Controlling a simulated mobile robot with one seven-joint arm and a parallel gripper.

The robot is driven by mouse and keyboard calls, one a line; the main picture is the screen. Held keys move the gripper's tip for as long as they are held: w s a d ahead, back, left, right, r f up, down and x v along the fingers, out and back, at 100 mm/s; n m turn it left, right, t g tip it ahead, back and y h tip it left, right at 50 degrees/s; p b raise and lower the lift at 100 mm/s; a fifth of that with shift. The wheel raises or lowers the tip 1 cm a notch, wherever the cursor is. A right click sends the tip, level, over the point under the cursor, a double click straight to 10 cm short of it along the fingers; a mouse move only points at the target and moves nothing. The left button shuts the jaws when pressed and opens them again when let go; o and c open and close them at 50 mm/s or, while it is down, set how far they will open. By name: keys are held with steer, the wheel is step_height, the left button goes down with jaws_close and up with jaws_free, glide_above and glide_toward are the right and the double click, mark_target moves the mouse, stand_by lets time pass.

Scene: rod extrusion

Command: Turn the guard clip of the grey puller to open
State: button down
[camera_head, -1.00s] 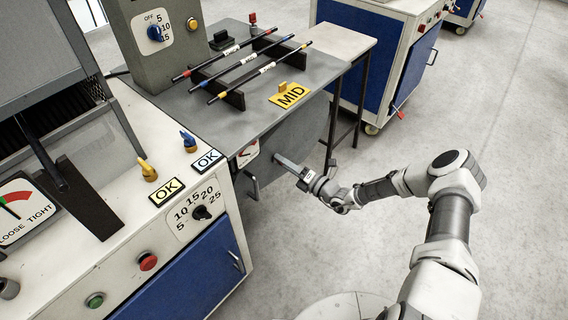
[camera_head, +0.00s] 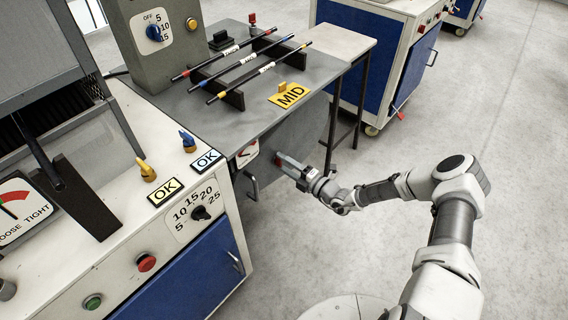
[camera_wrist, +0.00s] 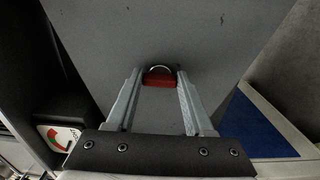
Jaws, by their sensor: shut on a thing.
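The grey puller (camera_head: 218,118) is a grey bench with a flat front panel, which fills much of the wrist view (camera_wrist: 165,30). The red guard clip (camera_wrist: 158,78) sits on this panel with a thin pale arc at its top. A small bit of its red shows at my fingertips in the head view (camera_head: 278,160). My gripper (camera_wrist: 160,72) is shut on the red clip, one finger on each side of it. In the head view my gripper (camera_head: 283,159) reaches the panel from the right. The fingers hide most of the clip there.
A small dial plate (camera_head: 247,154) and a handle (camera_head: 252,185) are left of my gripper. Open floor (camera_head: 330,245) lies to the right.

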steer(key=shift+c, duration=1.4)
jaws_free()
steer(key=p+v, duration=0.3)
steer(key=v, duration=1.4)
steer(key=shift+s, duration=0.2)
steer(key=shift+d, duration=0.15)
